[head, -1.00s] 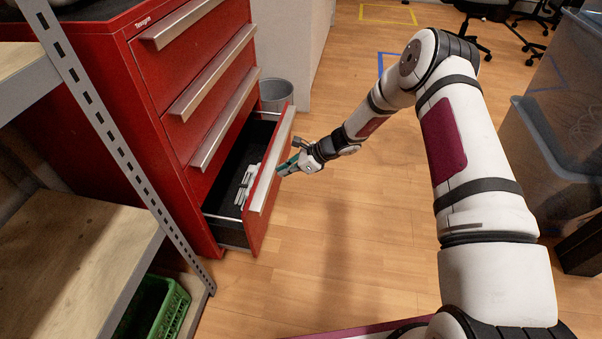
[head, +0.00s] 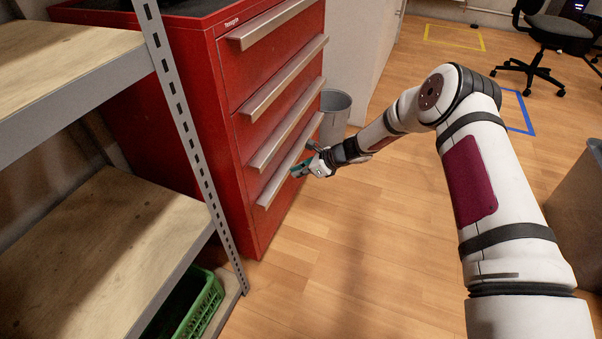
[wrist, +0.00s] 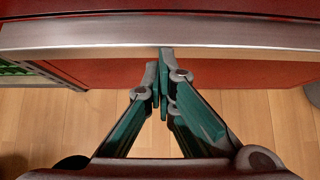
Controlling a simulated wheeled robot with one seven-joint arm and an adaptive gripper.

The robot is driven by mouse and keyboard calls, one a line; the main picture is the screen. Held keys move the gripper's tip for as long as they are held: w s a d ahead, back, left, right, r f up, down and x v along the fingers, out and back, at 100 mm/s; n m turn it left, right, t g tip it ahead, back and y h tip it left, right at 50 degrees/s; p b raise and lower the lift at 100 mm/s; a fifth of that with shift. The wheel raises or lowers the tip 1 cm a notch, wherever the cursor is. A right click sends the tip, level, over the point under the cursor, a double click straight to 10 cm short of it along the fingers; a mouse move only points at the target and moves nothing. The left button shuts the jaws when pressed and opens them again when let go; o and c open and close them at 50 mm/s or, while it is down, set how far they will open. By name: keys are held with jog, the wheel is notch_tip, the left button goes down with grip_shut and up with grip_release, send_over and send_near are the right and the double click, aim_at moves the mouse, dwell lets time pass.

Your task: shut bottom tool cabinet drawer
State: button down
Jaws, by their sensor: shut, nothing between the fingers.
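The red tool cabinet (head: 262,95) stands left of centre in the head view. Its bottom drawer (head: 285,182) sits flush with the drawers above, with no gap showing. My gripper (head: 297,171) is shut and empty, its fingertips at the metal handle of the bottom drawer. In the wrist view the closed green fingers (wrist: 163,85) meet the front of the drawer's long metal handle (wrist: 90,38). Red cabinet front shows below the handle. The fingers appear to touch the handle. The inside of the drawer is hidden.
A metal shelf rack with wooden boards (head: 110,235) stands at the left, close to the cabinet. A green crate (head: 205,305) sits low under it. A grey bin (head: 335,115) stands behind the cabinet. The wooden floor (head: 370,240) right of the cabinet is clear.

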jog(key=shift+a+r, duration=0.1)
jog(key=shift+a, duration=0.25)
jog(key=shift+d, duration=0.1)
